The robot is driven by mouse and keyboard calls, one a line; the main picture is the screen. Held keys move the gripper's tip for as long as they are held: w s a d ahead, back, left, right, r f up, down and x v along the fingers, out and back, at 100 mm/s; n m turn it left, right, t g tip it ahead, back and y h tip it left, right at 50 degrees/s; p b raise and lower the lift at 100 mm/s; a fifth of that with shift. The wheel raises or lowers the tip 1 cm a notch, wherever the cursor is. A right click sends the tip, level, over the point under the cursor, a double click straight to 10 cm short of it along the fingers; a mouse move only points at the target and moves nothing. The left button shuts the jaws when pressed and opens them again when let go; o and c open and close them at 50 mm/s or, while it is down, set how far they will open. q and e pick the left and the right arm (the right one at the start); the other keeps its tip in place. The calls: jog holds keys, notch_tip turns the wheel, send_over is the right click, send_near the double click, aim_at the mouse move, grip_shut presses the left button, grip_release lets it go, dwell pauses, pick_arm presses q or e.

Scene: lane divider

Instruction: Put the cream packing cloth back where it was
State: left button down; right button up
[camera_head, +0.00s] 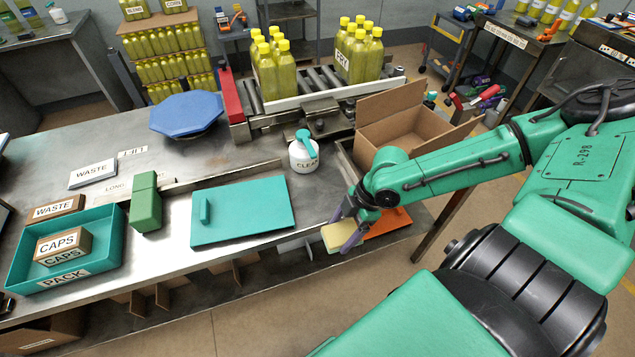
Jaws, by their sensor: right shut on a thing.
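The cream packing cloth (337,237) is a small, pale yellow folded block near the front edge of the steel table. My right gripper (344,232) is shut on it, with one purple finger on each side. The cloth hangs at or just past the table edge, left of an orange flat piece (388,222). I cannot tell if it touches anything below. My left gripper is not in view.
An open cardboard box (405,128) stands behind my right forearm. A teal PACK tray (65,250) and a green block (146,202) are at the left.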

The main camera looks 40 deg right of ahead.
jog(key=shift+s+a+f, duration=0.2)
jog(key=shift+s+a, duration=0.05)
jog(key=shift+s, duration=0.3)
jog(key=w+b, duration=0.1)
jog(key=w, duration=0.1)
jog(key=w+d+b, duration=0.1)
jog(key=w, duration=0.2)
jog(key=w+d+b, duration=0.1)
jog(key=w, duration=0.2)
jog(key=shift+w+d+f, duration=0.1)
jog(key=shift+w, duration=0.15)
send_over(313, 193)
jog(key=d, duration=0.1)
jog(key=shift+s+r+p, duration=0.3)
jog(key=shift+w+d+f, duration=0.1)
jog(key=shift+w+f, duration=0.05)
jog(key=shift+f, duration=0.8)
jog(key=o, duration=1)
jog(key=shift+f, duration=0.1)
jog(key=b+v, duration=0.2)
jog(key=v, duration=1)
